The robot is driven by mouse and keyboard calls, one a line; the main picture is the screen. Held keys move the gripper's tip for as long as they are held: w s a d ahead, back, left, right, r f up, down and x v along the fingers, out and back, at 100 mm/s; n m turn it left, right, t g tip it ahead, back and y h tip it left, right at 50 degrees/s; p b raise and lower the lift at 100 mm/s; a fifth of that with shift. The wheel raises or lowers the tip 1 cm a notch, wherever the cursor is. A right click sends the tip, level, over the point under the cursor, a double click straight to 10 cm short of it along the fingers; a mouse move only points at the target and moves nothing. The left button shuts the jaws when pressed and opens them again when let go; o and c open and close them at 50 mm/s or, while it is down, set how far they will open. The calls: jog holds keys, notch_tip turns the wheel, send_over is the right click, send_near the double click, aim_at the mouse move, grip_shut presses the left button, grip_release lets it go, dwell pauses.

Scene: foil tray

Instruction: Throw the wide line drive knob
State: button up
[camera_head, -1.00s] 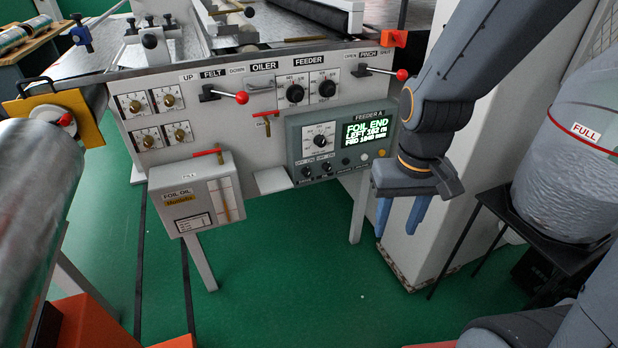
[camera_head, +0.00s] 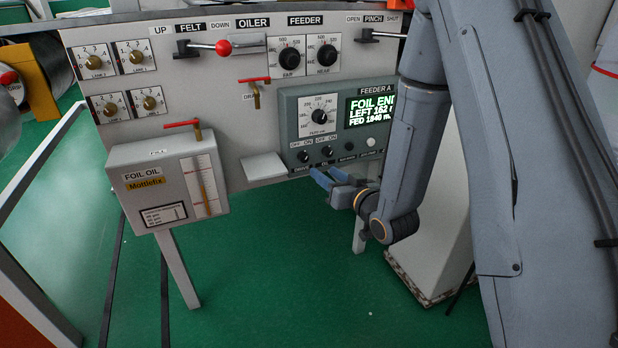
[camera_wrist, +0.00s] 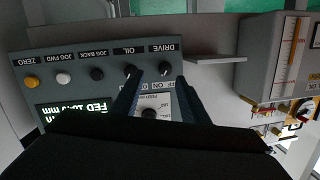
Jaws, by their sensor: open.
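The grey FEEDER A box (camera_head: 292,110) is on the machine's front panel. At its lower left is the small black DRIVE knob (camera_head: 302,156), with the OIL knob (camera_head: 327,152) to its right, both under OFF/ON marks. My gripper (camera_head: 328,177) is open and empty, just below and in front of these knobs. In the wrist view the box appears upside down. There the DRIVE knob (camera_wrist: 165,69) shows between my fingertips (camera_wrist: 158,77), and the OIL knob (camera_wrist: 131,70) is close to the left fingertip. Contact and the knobs' pointer directions cannot be told.
A small grey shelf (camera_head: 265,167) juts out left of the box. The foil oil tank (camera_head: 160,185) stands further left on a leg. The red-balled felt lever (camera_head: 224,47) is above. Green floor (camera_head: 290,280) below is clear.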

aim_at(305, 160)
jog(key=shift+t+y, duration=0.5)
jog(key=shift+y, duration=0.3)
jog(key=x, duration=0.2)
jog(key=b+x, duration=0.1)
jog(key=x, duration=0.2)
jog(key=b+x, duration=0.1)
jog(key=x, duration=0.2)
jog(key=shift+a+f, duration=0.3)
jog(key=shift+a, duration=0.1)
grip_shut()
